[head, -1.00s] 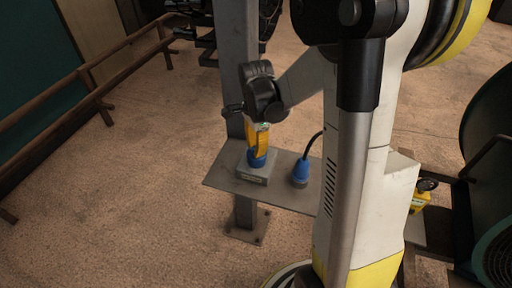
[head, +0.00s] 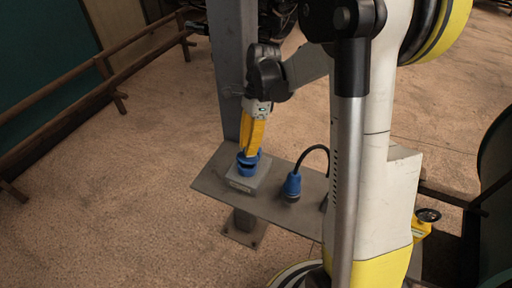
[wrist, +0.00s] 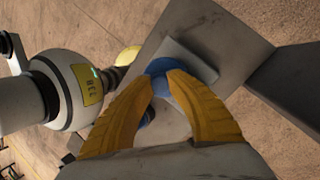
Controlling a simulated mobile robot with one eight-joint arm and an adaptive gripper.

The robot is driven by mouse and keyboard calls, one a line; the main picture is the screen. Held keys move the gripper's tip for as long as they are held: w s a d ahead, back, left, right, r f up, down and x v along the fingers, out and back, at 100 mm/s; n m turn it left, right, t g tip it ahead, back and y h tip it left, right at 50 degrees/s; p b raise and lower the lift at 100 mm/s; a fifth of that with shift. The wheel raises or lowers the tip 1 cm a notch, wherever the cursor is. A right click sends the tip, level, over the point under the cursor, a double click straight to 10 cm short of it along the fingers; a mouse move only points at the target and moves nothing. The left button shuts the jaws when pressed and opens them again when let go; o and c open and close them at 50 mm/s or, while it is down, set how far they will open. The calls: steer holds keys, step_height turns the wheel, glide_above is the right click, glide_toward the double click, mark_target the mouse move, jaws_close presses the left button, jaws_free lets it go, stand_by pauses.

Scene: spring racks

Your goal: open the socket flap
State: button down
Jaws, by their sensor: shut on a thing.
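The blue socket (head: 246,170) stands on a grey box (head: 240,184) on a metal shelf. Its upper blue part, seemingly the flap (head: 252,157), sits at the tips of my yellow fingers. A dark gap shows between this part and the lower blue part; how far the flap is raised is unclear. My gripper (head: 250,151) reaches down from above and is shut on the flap. In the wrist view, my gripper's fingertips (wrist: 162,73) close on both sides of blue material (wrist: 160,66). The fingers hide part of the socket.
A blue plug (head: 292,185) with a black cable stands on the shelf (head: 222,196) to the right of the socket. A grey steel post (head: 232,65) rises close behind my gripper. A wooden rail (head: 85,84) runs along the left. Open floor lies left of the shelf.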

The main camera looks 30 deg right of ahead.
steer(key=shift+w+d+r+g+y, duration=0.15)
steer(key=shift+d+g+y, duration=0.1)
steer(key=shift+g+y, duration=0.25)
steer(key=c, duration=1.2)
jaws_free()
steer(key=v, duration=0.7)
steer(key=shift+d+r, duration=0.15)
steer(key=shift+r, duration=0.05)
